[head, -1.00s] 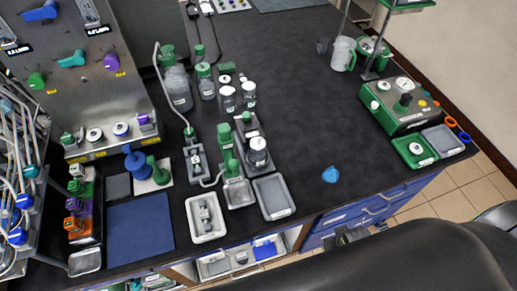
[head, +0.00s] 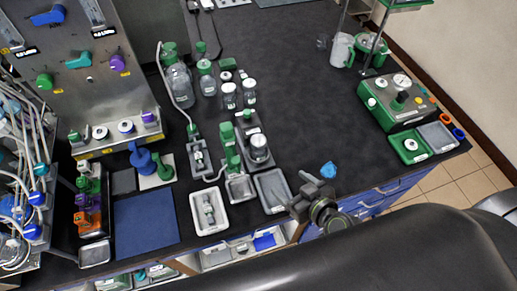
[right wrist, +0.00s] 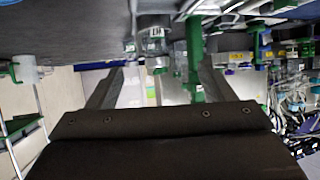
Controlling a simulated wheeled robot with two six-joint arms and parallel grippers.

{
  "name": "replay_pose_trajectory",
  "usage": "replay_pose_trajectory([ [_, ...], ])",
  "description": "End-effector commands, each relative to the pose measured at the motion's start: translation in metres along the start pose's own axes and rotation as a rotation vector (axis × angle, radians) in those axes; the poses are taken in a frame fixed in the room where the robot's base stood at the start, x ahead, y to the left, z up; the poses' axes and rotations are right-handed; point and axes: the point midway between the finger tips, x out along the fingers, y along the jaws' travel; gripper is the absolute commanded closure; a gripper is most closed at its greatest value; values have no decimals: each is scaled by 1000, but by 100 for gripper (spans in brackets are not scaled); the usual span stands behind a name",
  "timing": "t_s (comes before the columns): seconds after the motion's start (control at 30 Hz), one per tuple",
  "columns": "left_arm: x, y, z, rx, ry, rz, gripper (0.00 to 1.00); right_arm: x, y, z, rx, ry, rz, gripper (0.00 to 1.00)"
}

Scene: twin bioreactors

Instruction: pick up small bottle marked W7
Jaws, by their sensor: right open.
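Several small clear bottles stand on the dark bench in the head view. Two with white caps stand side by side, a left one (head: 229,96) and a right one (head: 249,91). Another white-capped bottle (head: 258,148) sits in a grey holder nearer the front. I cannot read W7 on any of them. My right gripper (head: 306,193) is open and empty over the bench's front edge, right of the grey tray and apart from the bottles. In the right wrist view its fingers (right wrist: 158,84) are spread, with a labelled clear bottle (right wrist: 155,47) beyond them. My left gripper is out of view.
A grey tray (head: 273,191) and a white tray (head: 209,211) line the front edge. A green device (head: 402,104) stands at the right. The bench's middle is clear.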

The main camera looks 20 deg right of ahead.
Motion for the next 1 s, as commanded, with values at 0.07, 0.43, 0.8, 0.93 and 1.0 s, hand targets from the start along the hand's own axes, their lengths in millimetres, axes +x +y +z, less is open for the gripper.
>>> replay_pose_trajectory([
  [0.07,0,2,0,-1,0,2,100,5,1,-2,6,43,26,25],
  [0.43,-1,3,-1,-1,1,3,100,49,5,-9,4,80,52,25],
  [0.8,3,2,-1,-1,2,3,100,116,8,-14,4,78,52,25],
  [0.93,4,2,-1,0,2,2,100,127,9,-14,5,78,53,25],
  [1.0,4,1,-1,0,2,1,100,130,9,-15,5,77,53,25],
])
